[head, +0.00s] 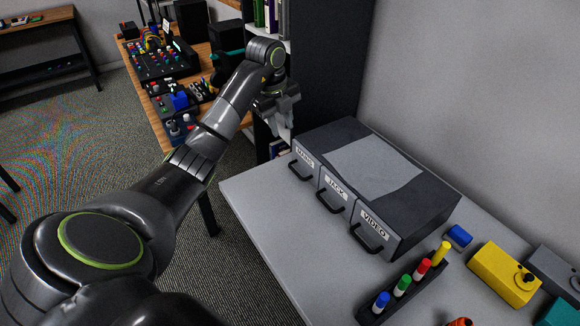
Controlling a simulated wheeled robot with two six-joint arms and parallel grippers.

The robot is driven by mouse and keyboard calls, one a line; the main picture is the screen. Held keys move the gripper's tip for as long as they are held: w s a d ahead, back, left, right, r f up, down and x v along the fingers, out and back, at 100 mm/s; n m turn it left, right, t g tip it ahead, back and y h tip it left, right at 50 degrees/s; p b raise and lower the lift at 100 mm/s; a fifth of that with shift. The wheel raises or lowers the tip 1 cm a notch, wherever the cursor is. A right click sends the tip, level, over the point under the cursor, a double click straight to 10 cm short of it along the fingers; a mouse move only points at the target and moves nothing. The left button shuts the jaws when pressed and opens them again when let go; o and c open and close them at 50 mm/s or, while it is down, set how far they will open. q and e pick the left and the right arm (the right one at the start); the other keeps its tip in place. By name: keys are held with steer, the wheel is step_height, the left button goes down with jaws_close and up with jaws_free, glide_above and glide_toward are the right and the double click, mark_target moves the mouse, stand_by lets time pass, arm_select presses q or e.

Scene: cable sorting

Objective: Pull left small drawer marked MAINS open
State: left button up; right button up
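A dark cabinet with a grey top (425,190) stands on the grey table, with three small drawers in a row on its front. The left drawer, labelled MAINS (305,160), looks closed and has a black bar handle (299,173). JACK (335,190) and VIDEO (375,228) are beside it, also closed. My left gripper (285,134) hangs in front of and above the MAINS drawer, fingers pointing down, apart from the handle. Its finger gap is too small and side-on to judge. My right gripper is out of view.
A rack of coloured markers (402,292) lies in front of the VIDEO drawer. A yellow box (503,274) and a blue piece (459,236) sit to the right. The grey tabletop (262,205) before the drawers is clear. A dark shelf unit (328,60) stands behind.

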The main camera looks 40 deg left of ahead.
mark_target(291, 167)
arm_select(q)
steer(key=f, duration=0.4)
steer(key=w+f+p, duration=0.1)
steer(key=f, duration=0.4)
steer(key=w+d+f+p, duration=0.1)
steer(key=f, duration=0.4)
steer(key=shift+w, duration=0.15)
steer(key=shift+f, duration=0.3)
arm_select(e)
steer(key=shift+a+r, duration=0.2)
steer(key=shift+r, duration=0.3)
arm_select(q)
steer(key=shift+c, duration=0.4)
jaws_close()
